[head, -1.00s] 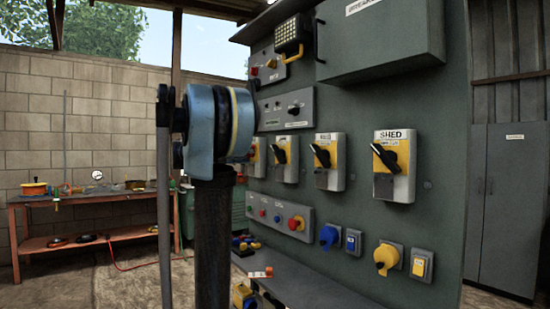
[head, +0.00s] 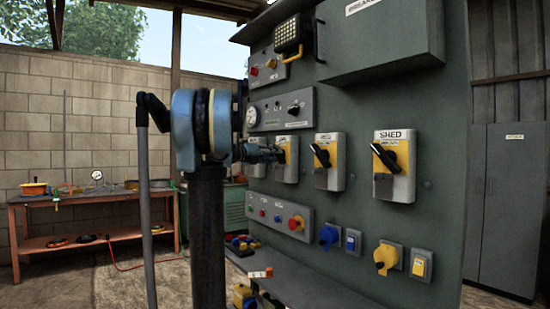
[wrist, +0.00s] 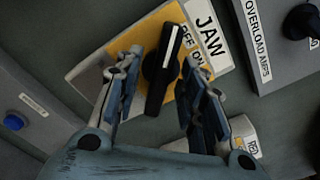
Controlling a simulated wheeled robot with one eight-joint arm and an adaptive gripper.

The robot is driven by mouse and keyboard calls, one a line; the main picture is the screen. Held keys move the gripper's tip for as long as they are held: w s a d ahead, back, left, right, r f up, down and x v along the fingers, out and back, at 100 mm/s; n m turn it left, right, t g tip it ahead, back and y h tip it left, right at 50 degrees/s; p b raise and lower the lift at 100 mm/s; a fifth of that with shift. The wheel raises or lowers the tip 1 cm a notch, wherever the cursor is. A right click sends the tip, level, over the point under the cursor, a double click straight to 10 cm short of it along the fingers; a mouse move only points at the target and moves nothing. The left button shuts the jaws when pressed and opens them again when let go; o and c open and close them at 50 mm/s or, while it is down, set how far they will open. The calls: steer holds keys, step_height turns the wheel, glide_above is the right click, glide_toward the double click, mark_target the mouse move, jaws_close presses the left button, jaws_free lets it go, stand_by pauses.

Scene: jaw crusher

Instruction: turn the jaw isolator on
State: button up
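The jaw isolator (wrist: 103,72) has a yellow face, a JAW label and OFF and ON marks. Its black handle (wrist: 163,75) lies across the wrist view, its white line pointing up and slightly right, nearer OFF than ON. My gripper (wrist: 160,62) is open, with one finger on each side of the handle and visible gaps to both. In the head view my gripper (head: 272,153) reaches the isolator (head: 287,170) from the left and hides part of its handle.
The rolls isolator (head: 329,177) and shed isolator (head: 403,185) stand to the right. Above is the overload panel (head: 270,107) with gauge and knob; below is a button panel (head: 262,207). A bench (head: 100,198) stands far left.

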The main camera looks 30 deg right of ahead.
steer(key=shift+w+d, duration=0.1)
steer(key=shift+d, duration=1)
jaws_close()
steer(key=shift+m, duration=0.3)
steer(key=m, duration=0.3)
steer(key=shift+m, duration=0.3)
steer(key=m, duration=0.4)
steer(key=shift+m, duration=0.3)
steer(key=m, duration=0.9)
steer(key=shift+s, duration=0.25)
